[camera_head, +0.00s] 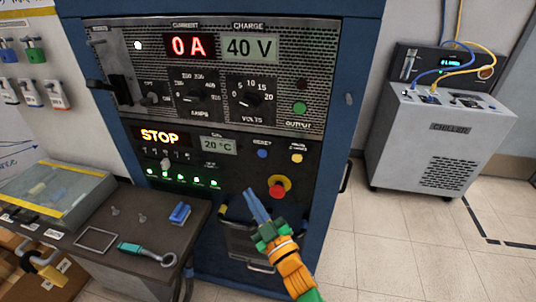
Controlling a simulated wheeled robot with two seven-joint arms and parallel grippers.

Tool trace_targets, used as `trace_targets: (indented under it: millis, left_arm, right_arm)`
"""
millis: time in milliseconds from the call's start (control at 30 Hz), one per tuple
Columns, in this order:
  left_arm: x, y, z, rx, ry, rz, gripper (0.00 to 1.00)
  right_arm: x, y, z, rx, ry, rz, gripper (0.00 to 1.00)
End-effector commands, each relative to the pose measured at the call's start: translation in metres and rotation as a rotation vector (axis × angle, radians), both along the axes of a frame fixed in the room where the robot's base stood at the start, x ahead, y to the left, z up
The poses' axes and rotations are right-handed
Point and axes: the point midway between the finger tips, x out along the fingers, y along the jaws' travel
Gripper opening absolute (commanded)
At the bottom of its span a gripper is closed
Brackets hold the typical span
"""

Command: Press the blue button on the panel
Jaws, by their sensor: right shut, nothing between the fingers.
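The control panel (312,175) is the black lower section of a blue-framed cabinet. A small round blue button (262,154) sits on it, right of the 20 °C display. A pale yellow button (297,158) is to its right, and a red knob on a yellow ring (279,186) is below. My right gripper (250,192), with blue fingers and an orange and green wrist, reaches up from the bottom. Its fingers are shut and empty. In the picture its tips are below the blue button and left of the red knob, apart from the button. My left gripper is out of view.
A dark side table (130,215) at lower left holds a teal-handled wrench (146,253), a blue block (180,213) and a metal frame. Padlocks hang on the left wall. A grey chiller (435,140) stands at right. The tiled floor (410,240) between is clear.

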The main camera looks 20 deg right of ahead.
Motion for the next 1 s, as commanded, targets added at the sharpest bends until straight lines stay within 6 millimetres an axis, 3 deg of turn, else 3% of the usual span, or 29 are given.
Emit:
trace_targets:
  millis: [100,200,633,1000]
  left_arm:
    - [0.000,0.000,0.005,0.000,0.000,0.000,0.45]
    - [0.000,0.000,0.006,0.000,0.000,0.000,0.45]
    - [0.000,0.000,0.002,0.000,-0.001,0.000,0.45]
    - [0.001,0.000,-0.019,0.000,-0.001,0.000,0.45]
  right_arm:
    - [0.000,0.000,0.028,-0.012,-0.066,-0.001,0.00]
    - [0.000,0.000,0.037,-0.018,-0.092,-0.001,0.00]
    - [0.004,-0.003,0.037,-0.021,-0.096,0.000,0.00]
    - [0.048,-0.032,0.035,-0.023,-0.095,-0.001,0.00]
